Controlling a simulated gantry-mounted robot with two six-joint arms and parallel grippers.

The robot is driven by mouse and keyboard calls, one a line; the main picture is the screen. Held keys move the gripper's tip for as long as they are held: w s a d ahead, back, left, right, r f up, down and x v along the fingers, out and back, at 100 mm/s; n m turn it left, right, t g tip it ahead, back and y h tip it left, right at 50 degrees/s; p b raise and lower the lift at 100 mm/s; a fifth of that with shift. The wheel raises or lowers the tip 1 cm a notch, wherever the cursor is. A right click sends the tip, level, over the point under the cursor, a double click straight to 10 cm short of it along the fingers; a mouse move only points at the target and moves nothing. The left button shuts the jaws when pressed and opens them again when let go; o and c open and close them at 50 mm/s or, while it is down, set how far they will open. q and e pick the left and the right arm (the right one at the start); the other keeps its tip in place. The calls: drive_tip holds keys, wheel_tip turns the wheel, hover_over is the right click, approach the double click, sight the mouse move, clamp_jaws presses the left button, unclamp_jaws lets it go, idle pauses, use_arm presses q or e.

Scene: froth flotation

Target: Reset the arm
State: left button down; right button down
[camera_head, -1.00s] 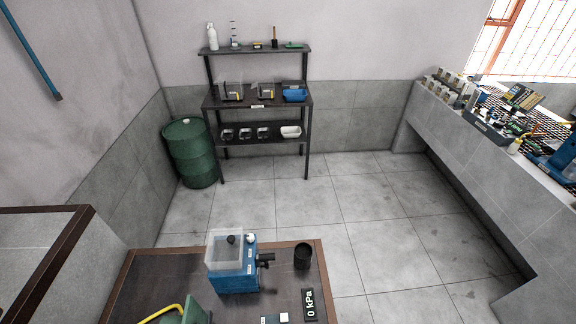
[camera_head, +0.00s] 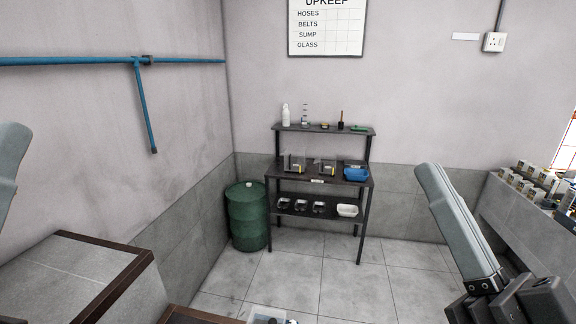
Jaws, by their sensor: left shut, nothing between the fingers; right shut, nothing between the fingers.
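My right arm's light grey link (camera_head: 455,220) stands tilted at the right. At its lower end are black parts of my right gripper (camera_head: 508,300), cut off by the bottom edge. It is shut with nothing held, and its fingertips are not clear. A light grey link of my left arm (camera_head: 8,165) shows at the left edge. My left gripper is not in view.
A dark shelf rack (camera_head: 320,182) with bottles and trays stands against the back wall. A green drum (camera_head: 247,215) is left of it. A tiled ledge (camera_head: 80,270) is at lower left, and a loaded bench (camera_head: 505,215) is at right.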

drive_tip(key=s+d+r+t+h, duration=0.3)
drive_tip(key=s+d+r+h, duration=0.2)
drive_tip(key=s+r+h, duration=0.15)
wheel_tip(320, 180, up, 13)
drive_tip(key=y+p, duration=0.1)
drive_tip(key=p, duration=1.4)
wheel_tip(320, 180, down, 22)
drive_tip(key=b, duration=2.2)
drive_tip(key=shift+w+a+n+b, duration=0.25)
drive_tip(key=shift+a+n+b, duration=0.05)
drive_tip(key=shift+a+n, duration=0.1)
